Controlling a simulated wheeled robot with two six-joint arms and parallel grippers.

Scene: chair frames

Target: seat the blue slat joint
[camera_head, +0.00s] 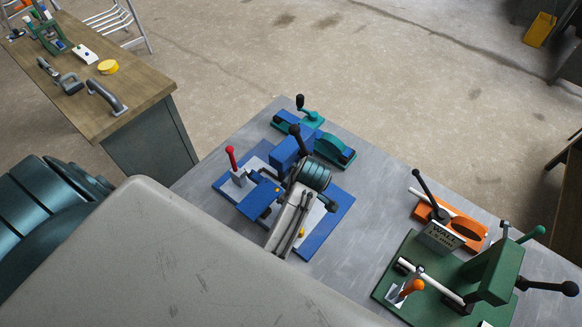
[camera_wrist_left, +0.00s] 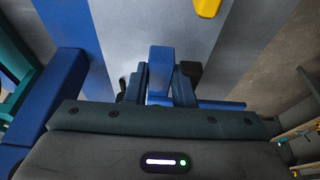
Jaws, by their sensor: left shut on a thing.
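In the left wrist view my left gripper (camera_wrist_left: 161,88) is shut on a blue slat (camera_wrist_left: 161,58), which shows upright between its two dark fingers. In the head view my left arm's teal and pale wrist stands over the blue fixture (camera_head: 335,212) and hides the fingertips and part of the fixture. The fixture has a blue base, a pale plate and a red-knobbed lever (camera_head: 232,158). A flat blue piece (camera_head: 257,200) lies beside that lever; I cannot tell whether it joins the held slat. The slat's lower end and its contact are hidden. My right gripper is not in view.
A teal clamp fixture (camera_head: 337,151) stands behind the blue one. An orange fixture (camera_head: 465,236) and a green fixture (camera_head: 493,272) with levers stand at the right. The grey tabletop (camera_head: 365,225) is bare between them. A wooden bench (camera_head: 130,90) holds tools at the upper left.

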